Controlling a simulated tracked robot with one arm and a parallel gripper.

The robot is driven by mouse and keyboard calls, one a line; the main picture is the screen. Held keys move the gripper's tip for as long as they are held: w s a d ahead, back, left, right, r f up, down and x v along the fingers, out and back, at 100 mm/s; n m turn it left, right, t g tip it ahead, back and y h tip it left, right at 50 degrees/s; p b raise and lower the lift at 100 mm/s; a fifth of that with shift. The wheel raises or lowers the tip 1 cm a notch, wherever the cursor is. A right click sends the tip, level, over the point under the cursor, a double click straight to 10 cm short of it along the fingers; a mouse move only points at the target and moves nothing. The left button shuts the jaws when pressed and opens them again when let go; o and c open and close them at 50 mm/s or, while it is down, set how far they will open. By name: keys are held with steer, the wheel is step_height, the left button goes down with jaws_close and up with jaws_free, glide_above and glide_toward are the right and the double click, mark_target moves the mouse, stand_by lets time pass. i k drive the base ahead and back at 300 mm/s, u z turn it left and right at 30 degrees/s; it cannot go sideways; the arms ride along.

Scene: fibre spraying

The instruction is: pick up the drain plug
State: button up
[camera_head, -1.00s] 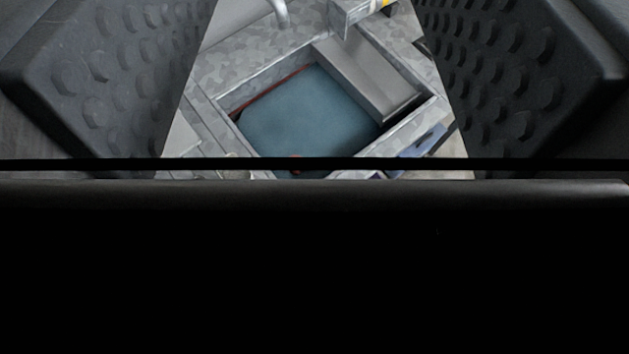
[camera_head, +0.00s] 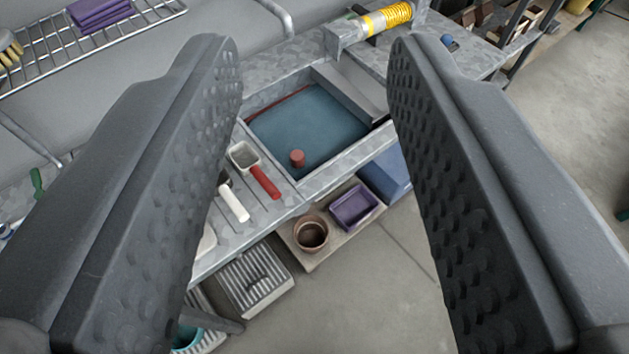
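The drain plug, apparently the small red-brown cylinder (camera_head: 297,158), stands in the blue-green water of the sink near its front left corner. The sink basin (camera_head: 345,160) is set into a grey metal bench. My gripper (camera_head: 315,60) is open, its two dark dimpled fingers wide apart at left and right. Nothing is between the fingers close to the camera. The sink and plug show in the gap, well beyond and below the fingers. Whatever lies under the water is hard to make out.
A red-handled scoop (camera_head: 262,180) and a white-handled tool (camera_head: 233,204) lie left of the sink. A yellow coil (camera_head: 388,18) is behind it. Below the bench stand a brown pot (camera_head: 311,234), a purple tray (camera_head: 353,206) and a blue box (camera_head: 385,176). A wire rack (camera_head: 60,50) is upper left.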

mark_target(297, 157)
steer(key=u, duration=0.2)
steer(key=i, duration=0.85)
steer(key=z, duration=0.15)
